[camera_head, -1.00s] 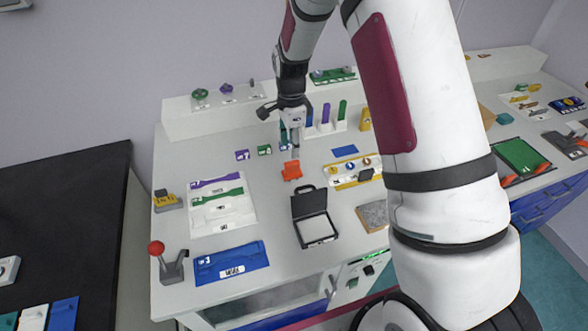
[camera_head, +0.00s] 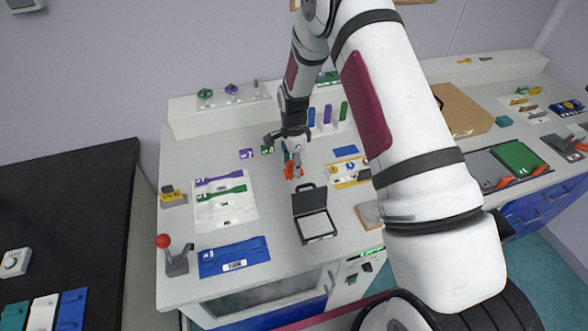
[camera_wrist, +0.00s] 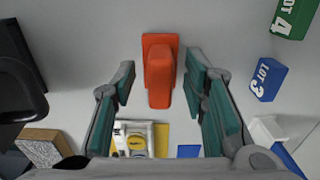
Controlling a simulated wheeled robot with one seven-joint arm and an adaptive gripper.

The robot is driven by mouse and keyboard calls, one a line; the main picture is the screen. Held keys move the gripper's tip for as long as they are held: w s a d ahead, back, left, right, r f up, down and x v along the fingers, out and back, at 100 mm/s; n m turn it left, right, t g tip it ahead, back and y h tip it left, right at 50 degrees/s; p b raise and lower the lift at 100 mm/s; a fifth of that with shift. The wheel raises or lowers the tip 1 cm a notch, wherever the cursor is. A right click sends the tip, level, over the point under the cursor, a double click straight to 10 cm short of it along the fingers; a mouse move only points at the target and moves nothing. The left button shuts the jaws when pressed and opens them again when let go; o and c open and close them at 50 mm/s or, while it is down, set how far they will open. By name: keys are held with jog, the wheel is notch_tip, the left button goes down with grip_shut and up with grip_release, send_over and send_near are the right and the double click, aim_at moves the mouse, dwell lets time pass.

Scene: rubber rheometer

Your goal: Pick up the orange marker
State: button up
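The orange marker (camera_head: 288,171) stands on the white worktop, behind the small black case. It also shows in the wrist view as an orange block on a flat orange base (camera_wrist: 160,72). My gripper (camera_wrist: 163,88) is open, with one teal-padded finger on each side of the marker and a gap to both. In the head view my gripper (camera_head: 292,163) is right over the marker and hides part of it. I cannot tell how far the fingertips are above the worktop.
A black open case (camera_head: 315,224) stands just in front of the marker. Blue LOT 3 (camera_wrist: 266,79) and green LOT 4 (camera_wrist: 291,14) blocks lie to the right in the wrist view. A yellow-edged tray (camera_head: 345,183) is to the right, and a brown box (camera_head: 462,112) is farther right.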

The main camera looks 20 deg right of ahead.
grip_shut()
jog(key=shift+r, duration=0.1)
notch_tip(320, 180, up, 10)
jog(key=shift+f+b, duration=0.1)
jog(key=shift+b, duration=0.8)
jog(key=c, duration=0.6)
grip_release()
grip_shut()
notch_tip(320, 180, up, 12)
jog(key=p, duration=0.1)
